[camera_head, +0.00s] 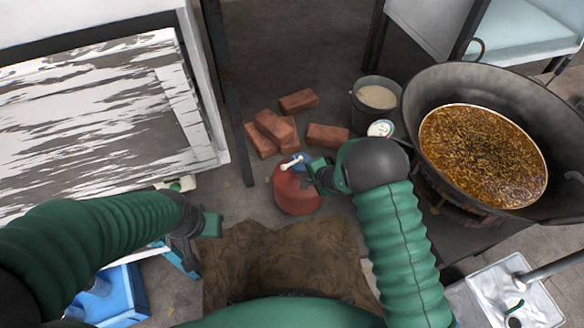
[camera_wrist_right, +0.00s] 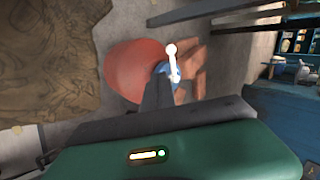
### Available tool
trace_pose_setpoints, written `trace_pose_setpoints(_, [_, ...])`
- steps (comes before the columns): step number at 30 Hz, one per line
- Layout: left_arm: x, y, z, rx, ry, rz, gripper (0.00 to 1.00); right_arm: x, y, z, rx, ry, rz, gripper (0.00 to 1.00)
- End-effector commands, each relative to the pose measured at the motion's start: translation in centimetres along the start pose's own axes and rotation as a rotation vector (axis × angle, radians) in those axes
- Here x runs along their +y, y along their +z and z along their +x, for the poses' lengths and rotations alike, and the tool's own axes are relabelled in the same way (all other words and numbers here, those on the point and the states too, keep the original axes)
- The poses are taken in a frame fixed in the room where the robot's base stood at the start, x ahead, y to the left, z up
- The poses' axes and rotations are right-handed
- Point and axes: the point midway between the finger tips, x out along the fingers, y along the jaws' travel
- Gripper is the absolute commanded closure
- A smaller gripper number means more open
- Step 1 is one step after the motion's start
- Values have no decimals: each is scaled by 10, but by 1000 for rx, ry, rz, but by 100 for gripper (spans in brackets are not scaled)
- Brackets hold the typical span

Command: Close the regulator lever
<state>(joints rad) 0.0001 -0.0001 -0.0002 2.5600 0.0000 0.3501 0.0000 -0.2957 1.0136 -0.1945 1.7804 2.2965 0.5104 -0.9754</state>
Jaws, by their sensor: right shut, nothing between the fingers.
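A red gas cylinder (camera_head: 296,192) stands on the floor near the middle of the head view. On its top is a blue regulator (camera_head: 299,163) with a white lever (camera_head: 290,162) that points to the left. My right gripper (camera_head: 308,172) is shut and empty right at the regulator. In the right wrist view the fingers (camera_wrist_right: 158,95) lie against or just in front of the blue regulator (camera_wrist_right: 172,73), and the white lever (camera_wrist_right: 171,58) sticks up past them. I cannot tell whether they touch. My left gripper (camera_head: 198,238) is away to the left, its jaws unclear.
Loose bricks (camera_head: 272,130) lie behind the cylinder. A bucket (camera_head: 376,100) and a large pan of brown liquid (camera_head: 482,155) stand to the right. A brown cloth (camera_head: 275,262) lies in front. A blue container (camera_head: 112,295) is at the lower left.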

Motion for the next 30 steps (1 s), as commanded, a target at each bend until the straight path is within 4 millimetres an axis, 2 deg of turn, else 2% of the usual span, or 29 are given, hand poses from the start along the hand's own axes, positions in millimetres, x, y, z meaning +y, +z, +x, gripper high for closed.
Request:
trace_pose_setpoints(1, [0, 2, 8, 0, 0, 0, 64, 4, 0, 14, 0, 0, 1, 100])
trace_pose_setpoints(10, [0, 8, 32, 0, 0, 0, 64, 4, -1, 80, 0, 0, 2, 100])
trace_pose_setpoints(12, [0, 8, 34, 0, 0, 0, 64, -6, -1, 89, 0, -3, 4, 100])
trace_pose_setpoints(18, [0, 8, 35, 0, 0, 0, 64, -20, 0, 106, -1, 0, 4, 100])
trace_pose_setpoints(30, [0, 9, 37, 0, 0, 0, 64, -23, 0, 109, 1, 0, 1, 100])
